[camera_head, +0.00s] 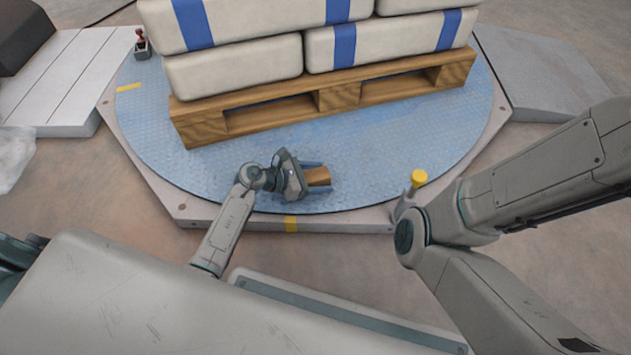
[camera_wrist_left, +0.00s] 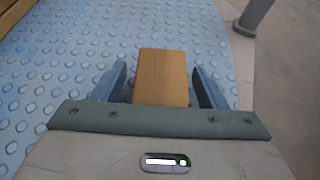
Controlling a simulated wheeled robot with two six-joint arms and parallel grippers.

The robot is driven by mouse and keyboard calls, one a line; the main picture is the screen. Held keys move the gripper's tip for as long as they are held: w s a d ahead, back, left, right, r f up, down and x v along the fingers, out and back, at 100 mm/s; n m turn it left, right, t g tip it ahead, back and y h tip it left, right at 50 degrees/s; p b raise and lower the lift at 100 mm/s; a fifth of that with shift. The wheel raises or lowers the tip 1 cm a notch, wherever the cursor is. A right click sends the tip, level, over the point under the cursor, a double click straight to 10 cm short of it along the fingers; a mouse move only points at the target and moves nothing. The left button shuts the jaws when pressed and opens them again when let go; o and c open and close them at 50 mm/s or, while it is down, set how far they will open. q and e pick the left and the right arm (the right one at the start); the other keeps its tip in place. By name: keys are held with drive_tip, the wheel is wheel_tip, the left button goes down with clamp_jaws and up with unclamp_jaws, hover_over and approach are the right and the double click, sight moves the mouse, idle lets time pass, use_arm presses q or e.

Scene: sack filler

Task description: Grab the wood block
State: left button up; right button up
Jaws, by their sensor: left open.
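The wood block (camera_head: 318,176) is a small brown block on the blue round platform (camera_head: 390,150), near its front edge. My left gripper (camera_head: 314,177) reaches in from the left and is open, with its blue fingers on either side of the block. In the left wrist view the block (camera_wrist_left: 162,78) stands between the two fingers (camera_wrist_left: 162,88), with a gap visible on each side. The block's near end is hidden behind the gripper body. My right arm shows at the right of the head view, but its gripper is not visible.
A wooden pallet (camera_head: 338,98) stacked with white, blue-striped sacks (camera_head: 235,70) stands behind the block. A yellow-capped post (camera_head: 419,177) stands at the platform's right front edge. A small red-handled lever (camera_head: 141,46) is at the back left. The platform between block and post is clear.

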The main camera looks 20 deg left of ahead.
use_arm(q)
drive_tip(key=shift+c, duration=0.5)
drive_tip(key=c, duration=1)
